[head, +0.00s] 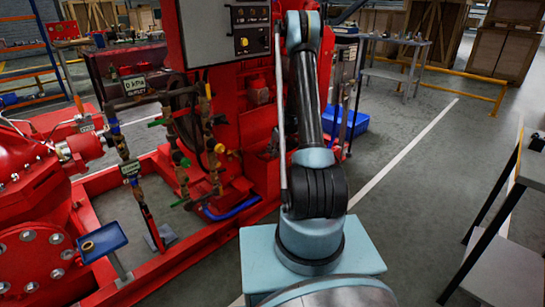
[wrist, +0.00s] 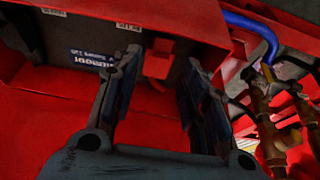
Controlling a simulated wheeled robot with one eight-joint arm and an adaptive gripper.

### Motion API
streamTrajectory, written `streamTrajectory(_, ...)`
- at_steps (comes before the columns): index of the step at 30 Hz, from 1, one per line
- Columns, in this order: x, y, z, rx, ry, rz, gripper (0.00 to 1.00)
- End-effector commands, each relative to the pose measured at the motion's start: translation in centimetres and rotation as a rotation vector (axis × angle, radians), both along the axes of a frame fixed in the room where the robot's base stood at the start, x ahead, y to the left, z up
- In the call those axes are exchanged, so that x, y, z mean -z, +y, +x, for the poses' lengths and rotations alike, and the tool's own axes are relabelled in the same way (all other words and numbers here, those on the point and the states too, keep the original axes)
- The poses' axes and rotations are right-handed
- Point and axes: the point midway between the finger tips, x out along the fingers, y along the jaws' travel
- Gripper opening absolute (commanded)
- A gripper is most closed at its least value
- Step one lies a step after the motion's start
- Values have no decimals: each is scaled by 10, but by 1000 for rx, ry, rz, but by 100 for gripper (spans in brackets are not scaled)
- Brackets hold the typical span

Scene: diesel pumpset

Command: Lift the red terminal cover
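In the wrist view, a small red block that looks like the red terminal cover (wrist: 158,60) sits on the dark battery (wrist: 75,35). The battery carries a printed label and lies within red metalwork. My gripper (wrist: 163,57) is open, its two dark fingers apart on either side of the red block. A narrow gap shows between the block and the right finger; whether the left finger touches is unclear. The block's lower end blends into the red surface behind. In the head view, my arm hides the gripper, and the cover and battery cannot be made out.
In the wrist view, a blue hose (wrist: 256,30) and brass pipe fittings (wrist: 265,120) stand right of the fingers. In the head view, the red pumpset frame (head: 165,258) fills the left.

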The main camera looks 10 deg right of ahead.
Motion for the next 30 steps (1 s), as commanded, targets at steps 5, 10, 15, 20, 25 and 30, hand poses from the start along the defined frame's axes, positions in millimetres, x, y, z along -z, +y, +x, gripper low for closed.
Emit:
streamTrajectory(5,22,5,7,-1,0,0,40)
streamTrajectory(10,35,9,12,-1,0,0,40)
streamTrajectory(15,41,10,14,-1,0,0,40)
streamTrajectory(20,42,10,14,-1,0,0,40)
streamTrajectory(25,42,10,14,-1,0,0,31)
streamTrajectory(30,42,10,14,-1,0,0,0)
